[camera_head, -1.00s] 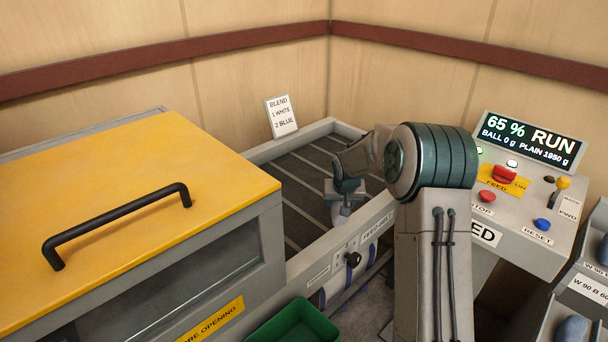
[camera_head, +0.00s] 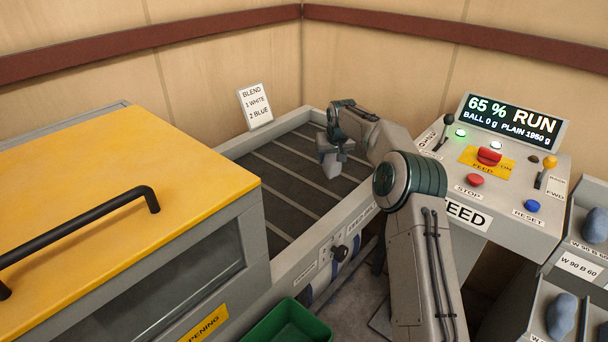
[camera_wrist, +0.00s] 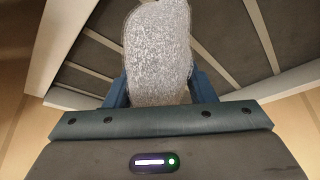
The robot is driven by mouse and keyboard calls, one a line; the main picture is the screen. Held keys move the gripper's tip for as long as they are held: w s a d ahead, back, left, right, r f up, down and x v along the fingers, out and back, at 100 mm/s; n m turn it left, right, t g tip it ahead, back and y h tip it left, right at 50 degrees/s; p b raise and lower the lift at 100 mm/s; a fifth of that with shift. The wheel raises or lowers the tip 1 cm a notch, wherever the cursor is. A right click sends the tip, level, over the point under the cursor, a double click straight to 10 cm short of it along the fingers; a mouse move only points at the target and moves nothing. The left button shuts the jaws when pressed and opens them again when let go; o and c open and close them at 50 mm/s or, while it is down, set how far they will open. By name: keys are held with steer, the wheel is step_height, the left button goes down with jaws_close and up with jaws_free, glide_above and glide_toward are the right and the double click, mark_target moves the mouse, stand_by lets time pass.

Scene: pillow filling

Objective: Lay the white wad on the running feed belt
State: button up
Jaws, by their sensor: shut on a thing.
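My gripper (camera_head: 335,148) is shut on the wad, over the far right part of the feed belt. In the wrist view the wad (camera_wrist: 158,50) is a rounded, pale grey speckled lump between the blue fingers (camera_wrist: 158,92). In the head view only a small pale part of it shows under the gripper. The feed belt (camera_head: 285,180) is dark with pale cross slats inside a light grey frame. I cannot tell whether the wad touches the belt.
The control panel (camera_head: 520,130) reads 65 % RUN, BALL 0 g, PLAIN 1950 g. A machine with a yellow lid (camera_head: 110,190) stands left of the belt. A blend card (camera_head: 255,107) stands behind it. A green bin (camera_head: 290,325) is below. Bins with blue-grey wads (camera_head: 562,315) are at right.

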steer(key=a+f+p, duration=0.1)
steer(key=a+f, duration=0.1)
steer(key=a, duration=0.2)
steer(key=a+f+p, duration=0.1)
steer(key=a+f, duration=0.1)
steer(key=a, duration=0.3)
steer(key=a+f+p, duration=0.1)
steer(key=a+f, duration=0.1)
steer(key=a, duration=0.2)
steer(key=shift+w+a+f, duration=0.2)
steer(key=shift+a+f, duration=0.05)
steer(key=shift+f, duration=0.15)
steer(key=p, duration=0.1)
glide_above(290, 191)
steer(key=s, duration=0.2)
steer(key=f, duration=0.4)
steer(key=shift+d, duration=0.2)
steer(key=shift+f, duration=0.15)
steer(key=shift+f+b, duration=0.3)
steer(key=shift+b, duration=0.15)
steer(key=shift+f, duration=0.25)
